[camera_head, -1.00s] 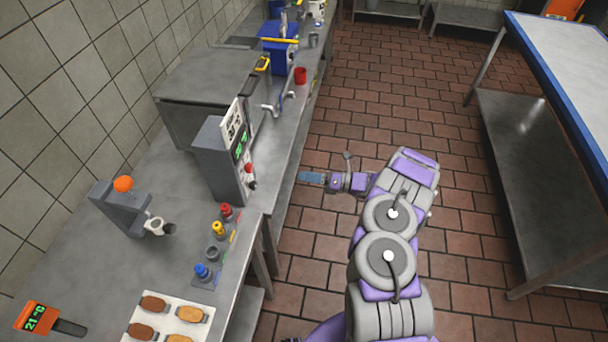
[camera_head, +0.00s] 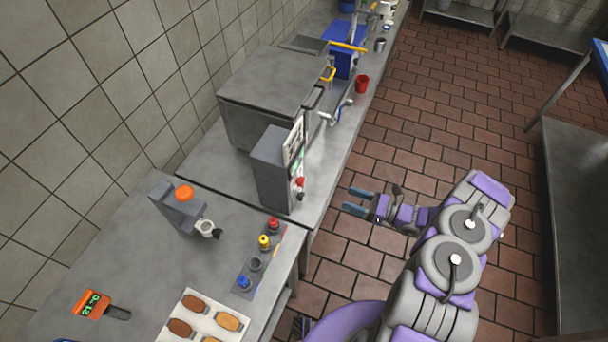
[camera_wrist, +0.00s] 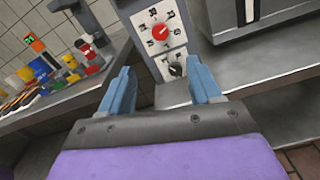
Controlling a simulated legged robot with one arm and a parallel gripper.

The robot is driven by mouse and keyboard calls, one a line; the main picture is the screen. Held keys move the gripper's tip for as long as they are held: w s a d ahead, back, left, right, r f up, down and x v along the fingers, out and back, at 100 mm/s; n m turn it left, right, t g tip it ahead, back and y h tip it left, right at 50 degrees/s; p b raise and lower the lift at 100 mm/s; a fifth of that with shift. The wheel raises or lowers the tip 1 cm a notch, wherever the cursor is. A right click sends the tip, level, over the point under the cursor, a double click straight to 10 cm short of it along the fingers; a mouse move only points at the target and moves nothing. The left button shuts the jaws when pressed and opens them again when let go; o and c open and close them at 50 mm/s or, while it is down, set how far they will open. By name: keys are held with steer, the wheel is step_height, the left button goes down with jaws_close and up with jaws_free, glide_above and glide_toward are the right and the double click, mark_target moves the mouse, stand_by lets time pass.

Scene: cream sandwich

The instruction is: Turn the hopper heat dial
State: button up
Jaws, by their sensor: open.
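A grey control box (camera_head: 268,178) stands on the counter with its panel turned toward my gripper. A red dial (camera_wrist: 160,30) with numbers around it shows on its white panel in the wrist view. A black knob (camera_wrist: 177,70) sits below it. The red dial also shows edge-on in the head view (camera_head: 300,182). No label tells me which is the heat dial. My gripper (camera_head: 357,200) is open and empty over the floor, right of the box and apart from it. In the wrist view my gripper (camera_wrist: 160,80) points toward the panel, with the black knob between the fingers.
A large grey machine (camera_head: 270,90) stands behind the box. A red cup (camera_head: 362,85) stands farther along the counter (camera_head: 120,250). The tiled floor (camera_head: 420,140) beside the counter is clear.

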mark_target(304, 182)
steer(key=b+x, duration=0.1)
steer(key=x, duration=1.5)
steer(key=shift+w+a+f, duration=0.1)
steer(key=shift+a, duration=0.2)
steer(key=shift+a, duration=0.1)
steer(key=shift+c, duration=1.2)
steer(key=c, duration=0.8)
steer(key=shift+n, duration=0.3)
steer(key=shift+n+b, duration=0.4)
